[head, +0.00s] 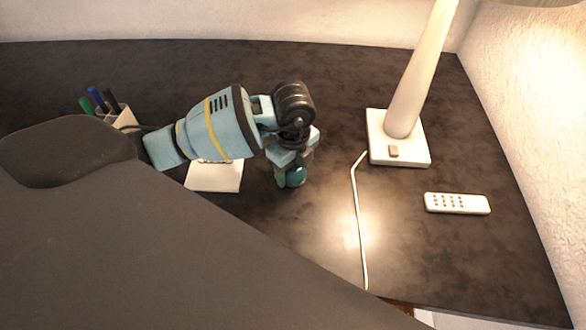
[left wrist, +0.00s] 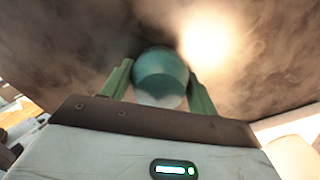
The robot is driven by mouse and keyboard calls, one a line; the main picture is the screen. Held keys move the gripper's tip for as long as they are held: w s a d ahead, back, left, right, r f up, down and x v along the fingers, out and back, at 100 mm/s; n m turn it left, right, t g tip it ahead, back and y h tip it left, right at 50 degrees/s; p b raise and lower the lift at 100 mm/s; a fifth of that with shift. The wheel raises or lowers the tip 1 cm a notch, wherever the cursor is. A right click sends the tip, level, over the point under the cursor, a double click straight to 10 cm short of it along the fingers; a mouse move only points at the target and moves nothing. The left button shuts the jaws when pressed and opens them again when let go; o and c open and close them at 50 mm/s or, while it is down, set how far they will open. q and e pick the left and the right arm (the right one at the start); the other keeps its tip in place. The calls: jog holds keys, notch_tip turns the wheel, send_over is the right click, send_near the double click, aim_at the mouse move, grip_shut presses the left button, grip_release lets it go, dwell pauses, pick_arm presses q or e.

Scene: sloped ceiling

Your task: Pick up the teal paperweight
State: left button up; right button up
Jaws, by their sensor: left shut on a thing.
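The teal paperweight (head: 297,176) is a small rounded teal piece on the dark desk, mostly hidden behind my left gripper in the head view. In the left wrist view the paperweight (left wrist: 160,76) sits between the two green fingers. My left gripper (head: 288,178) points down from above and is shut on the paperweight; its fingers also show in the left wrist view (left wrist: 160,85). Whether the paperweight touches the desk is hard to tell. My right gripper is not in view.
A lamp (head: 384,148) with a white square base stands to the right, its white cord (head: 358,215) running toward the front edge. A white remote (head: 457,203) lies further right. A white pad (head: 215,180) and a pen holder (head: 122,117) are left.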

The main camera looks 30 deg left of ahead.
pick_arm(q)
jog(key=shift+r, duration=0.15)
jog(key=shift+c, duration=0.2)
notch_tip(320, 180, up, 4)
jog(key=shift+f, duration=0.1)
jog(key=s+a, duration=0.1)
jog(key=s, duration=0.3)
jog(key=s+a, duration=0.2)
jog(key=s, duration=0.3)
jog(key=s+a, duration=0.2)
jog(key=s, duration=0.3)
jog(key=shift+s+r, duration=0.1)
jog(key=shift+r, duration=0.3)
jog(key=shift+s+a, duration=0.15)
jog(key=shift+s, duration=0.35)
jog(key=shift+r, duration=0.1)
